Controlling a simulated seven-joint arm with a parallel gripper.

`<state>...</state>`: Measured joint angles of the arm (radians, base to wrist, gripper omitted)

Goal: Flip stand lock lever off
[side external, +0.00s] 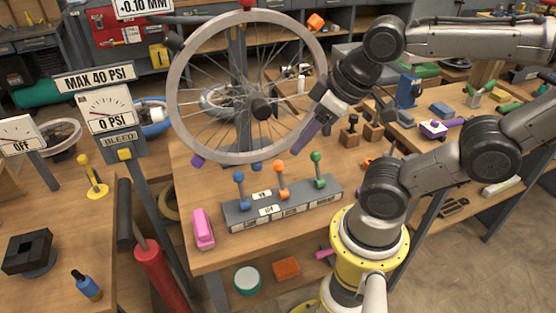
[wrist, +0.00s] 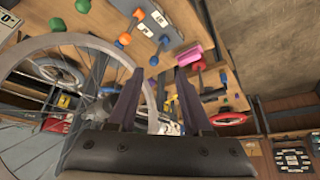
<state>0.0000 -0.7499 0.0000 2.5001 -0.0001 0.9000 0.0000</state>
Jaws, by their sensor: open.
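A grey lever box (side external: 235,222) on the bench carries three upright levers: a blue-knobbed lever (side external: 239,177), an orange-knobbed lever (side external: 280,167) and a green-knobbed lever (side external: 316,157). Its small white labels are too blurred to tell which is the stand lock. The box also shows near the top of the wrist view (wrist: 166,20), with the orange knob (wrist: 125,40) and green knob (wrist: 55,24) visible. My gripper (side external: 301,149) is open and empty, above and behind the box, beside the wheel. Its two dark fingers (wrist: 156,84) stand apart in the wrist view and touch no lever.
A large spoked wheel (side external: 178,124) stands close to my gripper on the left. A pink block (side external: 203,229) lies left of the box. Gauges, including a 0 PSI dial (side external: 106,108), stand farther left. Wooden blocks (side external: 372,131) sit behind the box.

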